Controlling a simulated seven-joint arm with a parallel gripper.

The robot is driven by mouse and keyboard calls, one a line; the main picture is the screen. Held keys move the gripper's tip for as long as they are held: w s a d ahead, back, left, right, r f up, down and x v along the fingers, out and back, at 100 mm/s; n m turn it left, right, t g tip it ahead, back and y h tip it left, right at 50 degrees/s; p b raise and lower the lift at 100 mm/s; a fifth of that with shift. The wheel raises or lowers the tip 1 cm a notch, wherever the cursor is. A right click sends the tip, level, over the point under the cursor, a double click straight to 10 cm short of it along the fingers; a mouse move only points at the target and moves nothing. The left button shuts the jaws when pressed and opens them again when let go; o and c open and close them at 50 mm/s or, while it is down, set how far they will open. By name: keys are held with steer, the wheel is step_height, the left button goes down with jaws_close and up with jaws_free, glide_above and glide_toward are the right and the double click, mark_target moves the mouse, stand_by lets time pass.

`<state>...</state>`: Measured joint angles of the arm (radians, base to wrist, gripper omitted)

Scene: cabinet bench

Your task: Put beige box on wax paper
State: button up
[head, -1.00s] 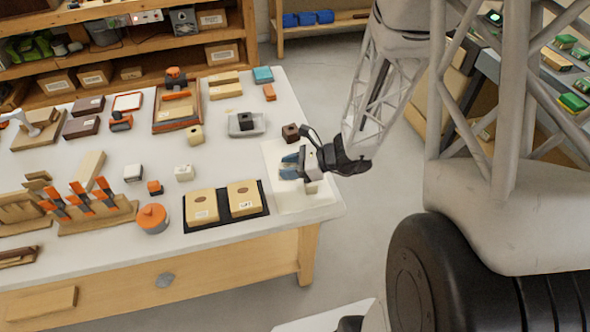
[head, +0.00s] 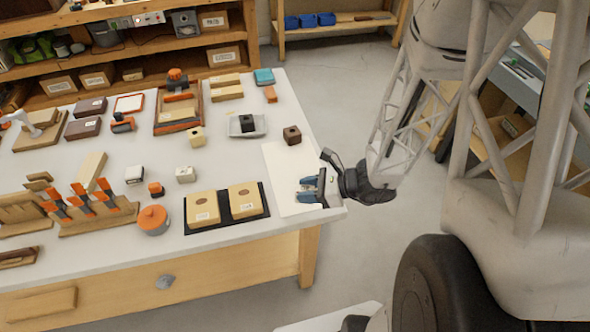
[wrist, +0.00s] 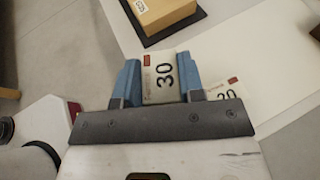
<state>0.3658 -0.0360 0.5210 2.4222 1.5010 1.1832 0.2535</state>
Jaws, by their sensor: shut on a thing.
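The wax paper (head: 285,164) is a pale sheet on the right end of the white bench. My gripper (head: 312,189), with blue fingers, is over the front right part of this sheet, near the bench edge. In the wrist view my gripper (wrist: 161,82) is shut on a small pale beige box (wrist: 160,76) with a "30" and a red mark on its face. A second pale surface with similar print shows just right of the right finger. The fingers hide the box's sides, and I cannot tell whether it touches the paper.
A black tray (head: 224,220) with two tan boxes stands left of the paper. A dark brown block (head: 292,135) is beside its far end, and a grey dish (head: 246,125) lies farther left. The paper's far part is clear.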

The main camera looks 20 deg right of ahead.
steer(key=w, duration=0.5)
steer(key=w+f, duration=0.1)
steer(key=w, duration=1)
steer(key=shift+a+f, duration=0.25)
steer(key=shift+f, duration=1.75)
steer(key=shift+f, duration=0.1)
steer(key=o, duration=1)
steer(key=shift+c, duration=0.2)
steer(key=shift+s+d, duration=0.1)
steer(key=shift+r+v, duration=0.1)
steer(key=shift+v, duration=2.85)
steer(key=shift+r+v, duration=0.15)
steer(key=shift+v, duration=2.8)
